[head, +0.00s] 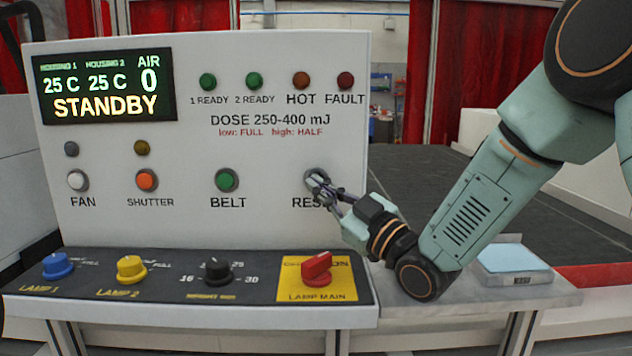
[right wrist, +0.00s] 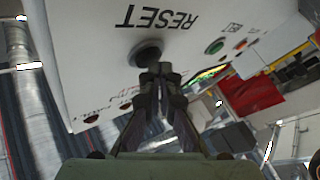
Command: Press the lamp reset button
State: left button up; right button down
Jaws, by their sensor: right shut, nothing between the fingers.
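The reset button (head: 312,174) is a round button above the partly covered "RESET" label on the upright white panel (head: 270,70). In the right wrist view it is a dark round button (right wrist: 146,50) below the upside-down "RESET" lettering. My right gripper (head: 322,186) is shut and empty, its fingertips over the lower part of the button in the head view. In the right wrist view the fingertips (right wrist: 159,72) are at the button's lower edge; I cannot tell whether they touch it. My left gripper is not in view.
The display (head: 107,86) reads STANDBY. The belt button (head: 227,180) is left of the reset button. Below, a sloping console carries knobs and a red lamp main switch (head: 317,268). A pale blue pad (head: 514,257) lies at right. The dark belt (head: 420,178) stretches behind my right arm.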

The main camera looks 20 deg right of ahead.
jog(key=shift+s+a, duration=0.15)
jog(key=shift+s, duration=0.4)
jog(key=shift+s+a, duration=0.25)
jog(key=shift+s, duration=0.55)
jog(key=shift+s+a, duration=0.2)
jog(key=shift+s, duration=0.55)
jog(key=shift+s+a, duration=0.25)
jog(key=shift+s, duration=0.55)
